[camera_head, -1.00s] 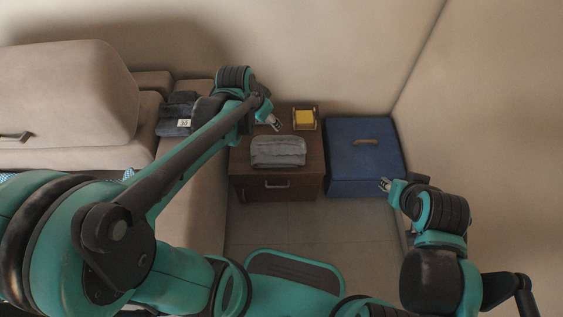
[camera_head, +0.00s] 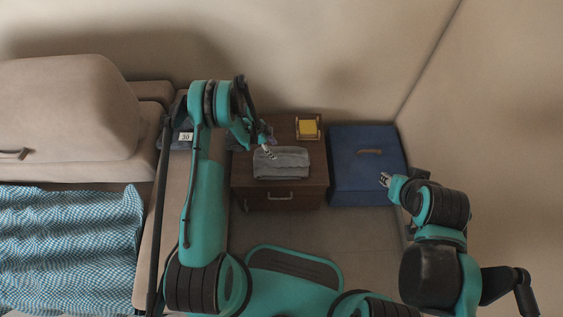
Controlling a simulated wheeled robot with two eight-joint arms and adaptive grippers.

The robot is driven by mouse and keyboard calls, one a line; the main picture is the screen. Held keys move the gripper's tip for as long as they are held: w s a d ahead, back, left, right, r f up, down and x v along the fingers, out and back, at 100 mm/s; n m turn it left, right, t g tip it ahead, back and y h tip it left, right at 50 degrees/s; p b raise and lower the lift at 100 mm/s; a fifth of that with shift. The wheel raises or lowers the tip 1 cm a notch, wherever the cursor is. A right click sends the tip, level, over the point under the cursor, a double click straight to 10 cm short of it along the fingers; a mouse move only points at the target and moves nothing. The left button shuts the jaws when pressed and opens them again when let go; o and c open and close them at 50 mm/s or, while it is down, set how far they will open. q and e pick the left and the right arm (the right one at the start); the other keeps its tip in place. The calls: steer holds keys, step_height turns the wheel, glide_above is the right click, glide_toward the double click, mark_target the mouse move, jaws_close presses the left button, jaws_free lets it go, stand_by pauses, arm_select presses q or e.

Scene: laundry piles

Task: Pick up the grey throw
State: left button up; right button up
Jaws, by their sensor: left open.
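The grey throw (camera_head: 288,166) lies folded on top of the brown wooden cabinet (camera_head: 309,190). My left gripper (camera_head: 270,153) is open at the throw's upper left part, above or at its surface. I cannot tell whether it touches the cloth. My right gripper (camera_head: 384,179) is over the front right part of the blue box and holds nothing that I can see; its jaws are too small to judge.
A blue box (camera_head: 350,150) with a tan handle stands right of the cabinet. A small holder with a yellow block (camera_head: 308,128) sits behind the throw. A beige sofa (camera_head: 60,110) with a blue checked cloth (camera_head: 65,240) is at the left. Dark folded cloth (camera_head: 184,127) lies partly behind my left arm.

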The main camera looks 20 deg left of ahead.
mark_target(281, 156)
arm_select(q)
steer(key=shift+b+x, duration=0.4)
steer(key=shift+x, duration=0.8)
steer(key=b+x, duration=0.2)
steer(key=x, duration=0.3)
steer(key=shift+w+b, duration=0.25)
steer(key=shift+b, duration=0.15)
steer(key=shift+c, duration=0.9)
jaws_close()
